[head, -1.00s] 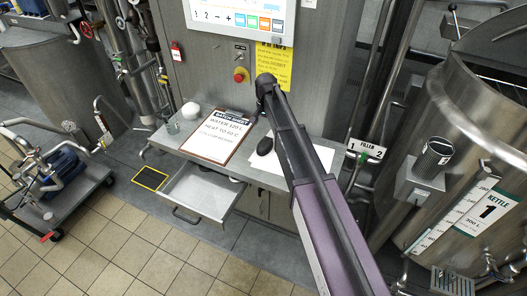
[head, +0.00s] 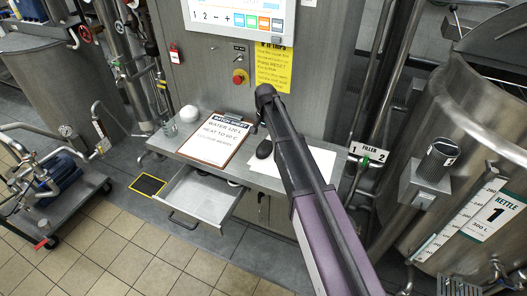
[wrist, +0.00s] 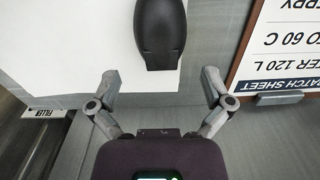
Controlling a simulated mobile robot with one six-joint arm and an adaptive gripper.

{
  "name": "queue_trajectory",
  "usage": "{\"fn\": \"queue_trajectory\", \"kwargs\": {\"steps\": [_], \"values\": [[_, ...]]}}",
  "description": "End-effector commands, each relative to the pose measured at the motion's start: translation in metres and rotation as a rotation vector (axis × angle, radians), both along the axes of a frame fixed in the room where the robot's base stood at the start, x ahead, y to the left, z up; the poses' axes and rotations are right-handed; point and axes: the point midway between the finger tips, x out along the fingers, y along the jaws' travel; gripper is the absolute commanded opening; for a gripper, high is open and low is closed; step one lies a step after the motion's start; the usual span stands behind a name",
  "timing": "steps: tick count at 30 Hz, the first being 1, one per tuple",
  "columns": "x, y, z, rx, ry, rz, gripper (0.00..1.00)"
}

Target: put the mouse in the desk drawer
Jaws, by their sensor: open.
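The black mouse (head: 264,149) lies on a white sheet of paper on the desk, just left of my arm in the head view. In the wrist view the mouse (wrist: 161,34) shows at the top, ahead of and between my open fingertips. My gripper (wrist: 160,76) is open and empty, with the mouse beyond its fingertips. In the head view the gripper is mostly hidden behind my arm. The desk drawer (head: 205,196) is pulled open below the desk front, left of the mouse, and its visible floor is bare.
A clipboard with a batch sheet (head: 216,138) lies left of the mouse. A white round object (head: 189,113) and a glass beaker (head: 170,128) stand at the desk's left end. A control panel with a red button (head: 239,77) rises behind. Kettle 1 (head: 480,190) stands at right.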

Motion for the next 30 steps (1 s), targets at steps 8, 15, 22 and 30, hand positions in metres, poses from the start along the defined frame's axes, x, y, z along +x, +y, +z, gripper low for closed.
{"fn": "queue_trajectory", "kwargs": {"steps": [8, 15, 22, 30], "values": [[0.001, 0.0, -0.009, 0.0, 0.0, 0.001, 1.0], [0.004, 0.0, -0.027, 0.0, 0.0, 0.001, 1.0], [0.004, 0.0, -0.044, 0.0, 0.0, 0.002, 1.0], [0.004, 0.0, -0.053, 0.0, 0.0, 0.002, 1.0]]}}
